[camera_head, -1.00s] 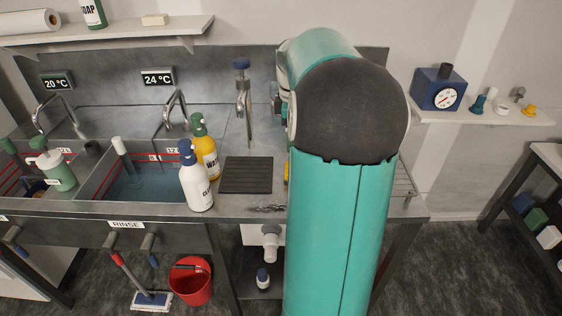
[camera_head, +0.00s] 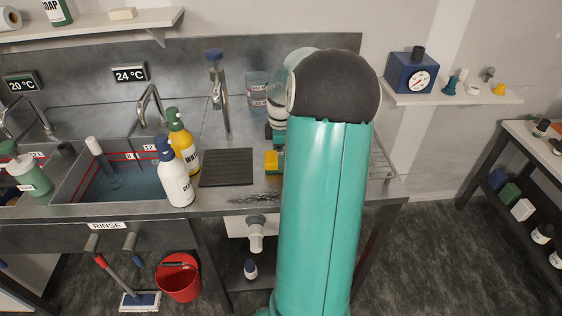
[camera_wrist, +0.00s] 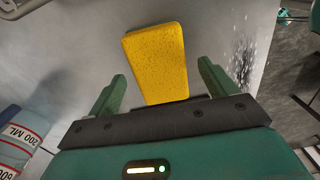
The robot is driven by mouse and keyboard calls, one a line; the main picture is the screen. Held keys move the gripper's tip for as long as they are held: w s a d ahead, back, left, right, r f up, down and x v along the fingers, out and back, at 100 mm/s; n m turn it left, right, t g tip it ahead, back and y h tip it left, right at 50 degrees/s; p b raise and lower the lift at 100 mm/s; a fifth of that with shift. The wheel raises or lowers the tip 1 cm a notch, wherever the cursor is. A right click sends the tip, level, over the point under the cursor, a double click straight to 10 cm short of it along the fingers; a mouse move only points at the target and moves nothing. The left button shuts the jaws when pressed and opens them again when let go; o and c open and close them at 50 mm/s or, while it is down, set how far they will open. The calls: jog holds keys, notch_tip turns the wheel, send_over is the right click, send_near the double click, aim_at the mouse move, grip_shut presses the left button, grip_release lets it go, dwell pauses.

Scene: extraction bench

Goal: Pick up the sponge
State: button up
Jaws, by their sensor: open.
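The yellow sponge (camera_wrist: 156,58) lies on the grey metal bench in the wrist view, a rectangular block seen between my fingers. In the head view a yellow piece (camera_head: 271,160) shows beside my arm, to the right of the dark mat, mostly hidden by the arm. My gripper (camera_wrist: 161,70) is open, with one green finger left and one right of the sponge. Gaps show on both sides, and the fingers are not closed on it. How far the fingertips are above the bench is hard to tell. The head view hides most of the gripper.
A graduated beaker (camera_head: 257,92) stands behind; it also shows at the wrist view's left edge (camera_wrist: 18,140). A dark ribbed mat (camera_head: 227,168), a white bottle (camera_head: 174,180) and a yellow bottle (camera_head: 183,145) are to the left, near the sink (camera_head: 68,203). A tap (camera_head: 218,95) rises behind the mat.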

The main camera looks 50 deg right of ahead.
notch_tip(320, 180, down, 2)
jog(key=shift+f, duration=0.15)
jog(key=c, duration=1.1)
jog(key=shift+o, duration=0.2)
jog(key=shift+r, duration=0.7)
jog(key=a+r, duration=1.1)
jog(key=a, duration=0.3)
jog(key=shift+s+r, duration=0.15)
jog(key=shift+r, duration=0.15)
